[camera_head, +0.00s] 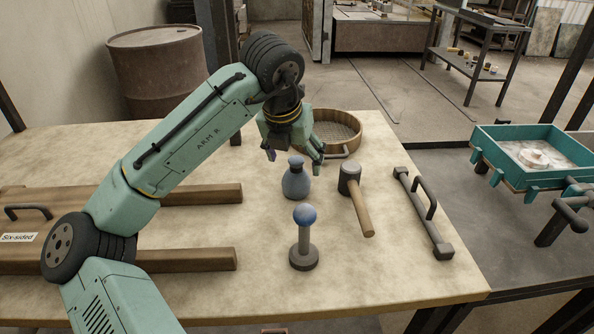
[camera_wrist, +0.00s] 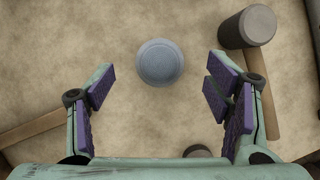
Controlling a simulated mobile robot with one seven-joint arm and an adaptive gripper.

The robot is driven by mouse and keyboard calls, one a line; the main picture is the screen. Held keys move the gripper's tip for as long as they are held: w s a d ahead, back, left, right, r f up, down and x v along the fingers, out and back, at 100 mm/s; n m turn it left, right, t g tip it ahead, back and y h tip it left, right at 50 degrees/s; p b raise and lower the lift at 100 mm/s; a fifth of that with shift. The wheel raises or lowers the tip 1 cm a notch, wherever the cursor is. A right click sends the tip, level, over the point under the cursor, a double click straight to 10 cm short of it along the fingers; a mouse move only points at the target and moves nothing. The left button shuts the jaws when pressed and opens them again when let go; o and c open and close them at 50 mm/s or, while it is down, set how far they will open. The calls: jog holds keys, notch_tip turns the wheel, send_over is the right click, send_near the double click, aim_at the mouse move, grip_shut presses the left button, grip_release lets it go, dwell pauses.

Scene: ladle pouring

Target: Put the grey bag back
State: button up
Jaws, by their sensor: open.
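The grey bag (camera_head: 296,182) is a small blue-grey pouch with a narrow neck, standing upright on the pale table. My gripper (camera_head: 295,162) is open and hangs over the table by the bag's top, with empty space between its fingers. In the wrist view, a round blue-grey shape, which looks like the bag (camera_wrist: 160,62) from above, lies ahead of the space between the open fingers (camera_wrist: 162,92). The fingers do not touch it. I cannot tell the exact height between fingertips and bag.
A blue-knobbed rammer (camera_head: 304,235) stands nearer me. A mallet (camera_head: 359,200) lies just right of the bag, and a handled bar (camera_head: 423,212) lies farther right. A round sieve (camera_head: 338,130) is behind. Wooden beams (camera_head: 205,194) lie left. The front right table is clear.

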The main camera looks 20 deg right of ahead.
jog(key=shift+v, duration=2.35)
jog(key=shift+s+f, duration=0.1)
jog(key=shift+f, duration=0.05)
